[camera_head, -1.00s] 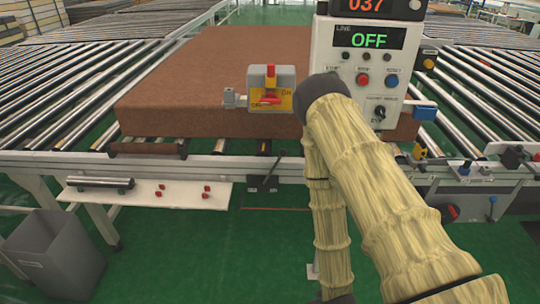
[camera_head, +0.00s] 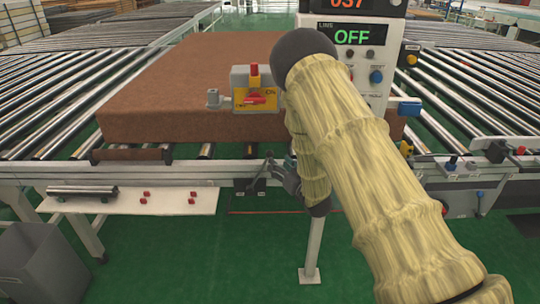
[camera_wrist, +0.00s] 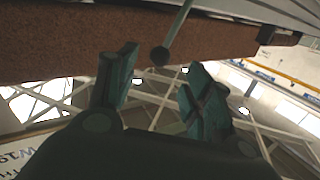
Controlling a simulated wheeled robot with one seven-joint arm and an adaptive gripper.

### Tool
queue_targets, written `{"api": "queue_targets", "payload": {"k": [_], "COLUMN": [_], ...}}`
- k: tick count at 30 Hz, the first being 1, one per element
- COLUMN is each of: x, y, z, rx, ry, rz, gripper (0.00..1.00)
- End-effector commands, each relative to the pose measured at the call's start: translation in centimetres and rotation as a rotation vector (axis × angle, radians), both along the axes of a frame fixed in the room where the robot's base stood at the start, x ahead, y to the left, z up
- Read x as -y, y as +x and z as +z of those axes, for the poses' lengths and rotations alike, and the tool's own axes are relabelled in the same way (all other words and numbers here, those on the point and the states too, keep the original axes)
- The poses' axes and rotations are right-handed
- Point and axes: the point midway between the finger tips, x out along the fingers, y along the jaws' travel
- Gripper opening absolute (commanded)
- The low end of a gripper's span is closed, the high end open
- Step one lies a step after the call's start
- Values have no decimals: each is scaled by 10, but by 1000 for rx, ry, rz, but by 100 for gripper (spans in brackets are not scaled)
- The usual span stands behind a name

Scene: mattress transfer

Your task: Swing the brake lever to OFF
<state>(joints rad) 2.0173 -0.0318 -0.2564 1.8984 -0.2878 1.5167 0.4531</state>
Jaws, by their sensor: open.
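The brake lever (camera_head: 262,172) is a dark rod on a small black plate with labels, below the conveyor's front rail. The labels are too small to read. In the wrist view the lever (camera_wrist: 177,27) ends in a round black knob (camera_wrist: 159,56). My gripper (camera_head: 272,166) is just right of the lever at about its height. In the wrist view my gripper (camera_wrist: 160,80) is open, with the knob showing in the gap, near the fingertips. Nothing is held. I cannot tell whether a finger touches the lever.
A brown mattress (camera_head: 160,95) lies on the rollers above. A grey box with a red-and-yellow switch (camera_head: 254,90) stands at its front. The control panel (camera_head: 372,45) reads OFF. A white shelf (camera_head: 130,201) with red pieces is at left, a grey bin (camera_head: 45,265) below.

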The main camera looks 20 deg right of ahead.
Motion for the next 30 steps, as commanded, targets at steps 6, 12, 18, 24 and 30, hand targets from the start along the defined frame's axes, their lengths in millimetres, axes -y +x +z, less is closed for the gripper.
{"api": "queue_targets", "payload": {"k": [6, 12, 18, 24, 30], "x": [-8, -13, -16, -17, -17], "y": [36, 62, 75, 78, 78], "z": [1, -1, 0, -1, -1], "rx": [0, -2, -2, -3, -3], "ry": [-1, -3, -1, -1, -1], "rz": [1, 1, -1, -1, -1], "gripper": [51, 51, 51, 51, 40]}}
